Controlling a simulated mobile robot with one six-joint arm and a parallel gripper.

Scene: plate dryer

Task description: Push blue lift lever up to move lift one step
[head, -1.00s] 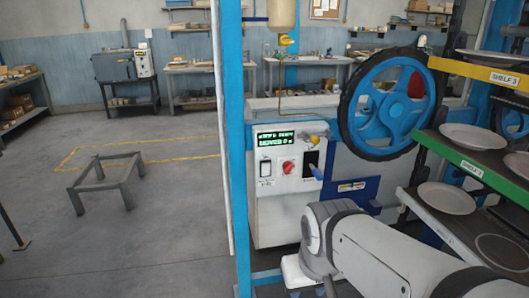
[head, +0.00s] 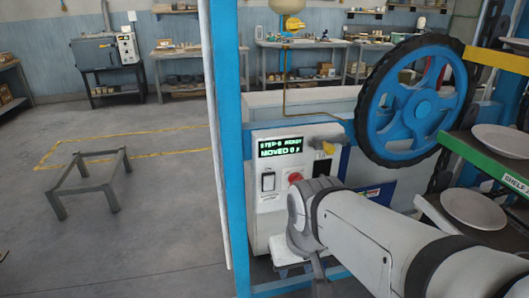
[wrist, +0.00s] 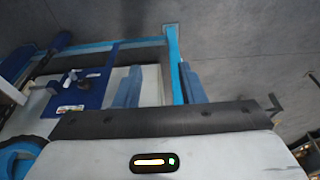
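The control box (head: 262,205) shows in the head view with a lit green display (head: 281,146), a white rocker switch, a red button (head: 295,177) and a yellow knob (head: 329,148). The display seems to read ready and moved 0. The black lever slot (head: 320,167) shows only in part above my arm. The blue lift lever is hidden behind my arm. My gripper is in front of and below the box; in the wrist view my gripper (wrist: 160,67) has its two bluish fingers apart with nothing between them.
A big blue handwheel (head: 415,100) stands right of the box. Shelves with plates (head: 473,208) are at the right edge. A blue post (head: 228,150) rises left of the box. A low metal frame (head: 85,187) stands on otherwise open floor at left.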

